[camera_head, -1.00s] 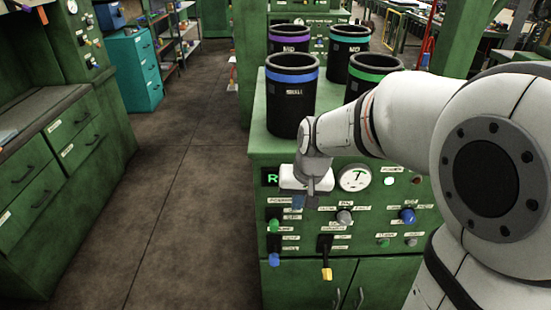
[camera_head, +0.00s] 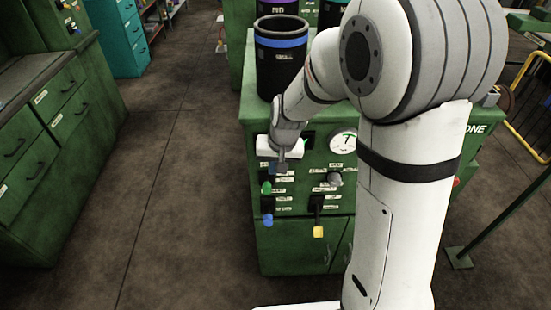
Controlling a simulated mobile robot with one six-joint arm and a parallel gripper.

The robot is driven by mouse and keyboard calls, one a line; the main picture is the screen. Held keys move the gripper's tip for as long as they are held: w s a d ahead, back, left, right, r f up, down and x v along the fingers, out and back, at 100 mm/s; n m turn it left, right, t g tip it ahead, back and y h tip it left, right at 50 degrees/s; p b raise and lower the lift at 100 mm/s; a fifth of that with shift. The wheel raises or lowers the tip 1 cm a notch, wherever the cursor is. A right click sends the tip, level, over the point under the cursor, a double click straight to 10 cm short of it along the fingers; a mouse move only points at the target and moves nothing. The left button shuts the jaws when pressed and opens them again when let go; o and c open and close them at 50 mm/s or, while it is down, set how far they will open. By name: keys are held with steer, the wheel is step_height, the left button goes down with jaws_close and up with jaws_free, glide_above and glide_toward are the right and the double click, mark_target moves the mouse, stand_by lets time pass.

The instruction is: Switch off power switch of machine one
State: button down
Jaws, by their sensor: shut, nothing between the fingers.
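Machine one is the green cabinet (camera_head: 295,245) whose right side carries white lettering ending in "ONE". Its front panel holds a green-knobbed lever (camera_head: 266,187), a blue-knobbed lever (camera_head: 268,219), a yellow-tipped lever (camera_head: 318,231) and a grey knob (camera_head: 335,179). My gripper (camera_head: 282,168) is shut and empty, pointing down in front of the upper left of the panel, just above and right of the green-knobbed lever. I cannot tell whether it touches the panel. The labels are too small to read surely, and my gripper and arm hide parts of the panel, so which control is the power switch is unclear.
A black bin with a blue band (camera_head: 281,60) stands on the cabinet top beside my arm. A round gauge (camera_head: 343,141) sits on the panel. Green drawers (camera_head: 45,165) line the left, with clear floor (camera_head: 170,190) between. A yellow rail (camera_head: 530,100) is at right.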

mark_target(269, 183)
steer(key=x, duration=0.4)
steer(key=shift+f, duration=0.4)
steer(key=shift+w+f, duration=0.1)
steer(key=shift+f, duration=0.05)
